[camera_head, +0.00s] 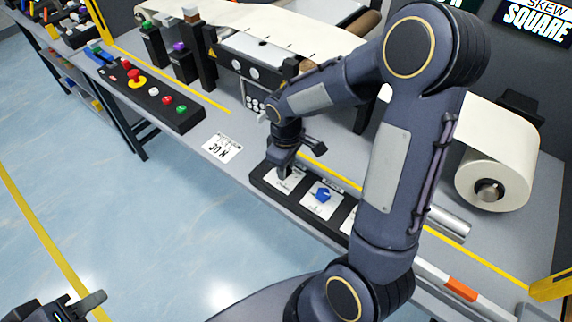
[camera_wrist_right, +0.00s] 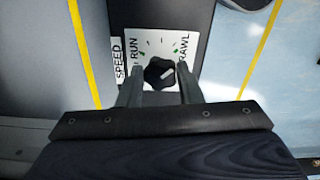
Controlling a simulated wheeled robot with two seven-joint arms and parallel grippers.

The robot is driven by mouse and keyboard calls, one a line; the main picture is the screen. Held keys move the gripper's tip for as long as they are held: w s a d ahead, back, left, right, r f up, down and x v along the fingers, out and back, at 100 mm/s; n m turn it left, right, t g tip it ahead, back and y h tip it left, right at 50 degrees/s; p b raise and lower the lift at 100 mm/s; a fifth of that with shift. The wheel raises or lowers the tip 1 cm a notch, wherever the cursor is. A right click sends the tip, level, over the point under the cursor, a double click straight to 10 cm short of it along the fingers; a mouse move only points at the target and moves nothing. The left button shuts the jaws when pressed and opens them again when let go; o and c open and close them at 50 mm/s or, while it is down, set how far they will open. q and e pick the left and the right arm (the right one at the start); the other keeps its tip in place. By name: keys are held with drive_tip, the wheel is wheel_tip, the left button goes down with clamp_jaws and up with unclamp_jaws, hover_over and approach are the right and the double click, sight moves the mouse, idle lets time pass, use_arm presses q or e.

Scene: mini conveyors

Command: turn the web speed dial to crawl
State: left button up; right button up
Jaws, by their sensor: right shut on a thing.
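The speed dial (camera_wrist_right: 158,73) is a black lobed knob on a white plate (camera_wrist_right: 146,40) marked RUN on the left and CRAWL on the right in the right wrist view. A small pale mark shows on the knob's right side, towards CRAWL. My right gripper (camera_wrist_right: 159,88) has a finger on each side of the knob and is shut on it. In the head view my right gripper (camera_head: 284,172) points down at the left end of a black dial panel (camera_head: 262,181) and hides the knob. My left gripper (camera_head: 72,307) is partly in view at the bottom left, away from the table.
A blue knob (camera_head: 322,195) sits beside it on the same panel. A button box (camera_head: 150,97) with a red emergency stop stands further left. A printed label (camera_head: 222,148) lies between them. A white roll (camera_head: 495,180) stands at the right. My right arm covers part of the panel.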

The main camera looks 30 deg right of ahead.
idle(0.5)
drive_tip(key=o, duration=1)
drive_tip(key=shift+c, duration=0.2)
drive_tip(key=shift+r, duration=0.1)
wheel_tip(320, 180, up, 7)
drive_tip(key=shift+r, duration=0.35)
